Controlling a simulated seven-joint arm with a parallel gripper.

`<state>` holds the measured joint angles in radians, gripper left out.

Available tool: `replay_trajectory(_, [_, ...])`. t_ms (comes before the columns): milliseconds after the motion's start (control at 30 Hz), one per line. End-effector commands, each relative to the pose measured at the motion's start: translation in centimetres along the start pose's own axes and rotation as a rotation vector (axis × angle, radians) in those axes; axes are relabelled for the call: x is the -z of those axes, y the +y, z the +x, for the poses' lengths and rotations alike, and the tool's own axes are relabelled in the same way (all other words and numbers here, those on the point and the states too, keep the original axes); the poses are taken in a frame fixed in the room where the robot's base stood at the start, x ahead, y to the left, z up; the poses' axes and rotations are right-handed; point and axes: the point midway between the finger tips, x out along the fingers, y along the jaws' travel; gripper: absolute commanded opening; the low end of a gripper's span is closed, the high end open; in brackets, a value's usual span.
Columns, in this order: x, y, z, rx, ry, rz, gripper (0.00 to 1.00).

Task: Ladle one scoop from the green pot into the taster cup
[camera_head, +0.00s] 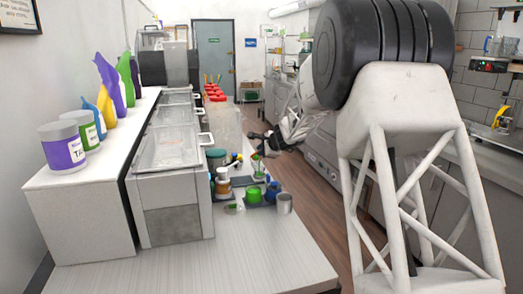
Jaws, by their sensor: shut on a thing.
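My gripper (262,145) is small and far off, at the end of my arm that reaches in from the right, above the table's far right part. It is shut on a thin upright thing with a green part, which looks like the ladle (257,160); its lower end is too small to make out. A green pot (254,195) stands on the table below and nearer than my gripper. A grey metallic cup (284,204) stands to its right. A low clear dish with some green (235,208) lies to its left. I cannot tell which is the taster cup.
A blue container (272,191) stands just right of the green pot. Brown and white jars (222,182) and a teal container (215,158) crowd the left. A steel lidded counter unit (172,150) stands farther left. The front of the white table (190,265) is clear.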

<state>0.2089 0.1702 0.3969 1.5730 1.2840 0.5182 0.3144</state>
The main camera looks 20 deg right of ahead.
Motion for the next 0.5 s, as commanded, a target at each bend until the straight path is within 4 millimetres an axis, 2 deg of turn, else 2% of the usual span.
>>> replay_trajectory(500, [0.6, 1.3, -0.3, 0.144, -0.056, -0.001, 0.00])
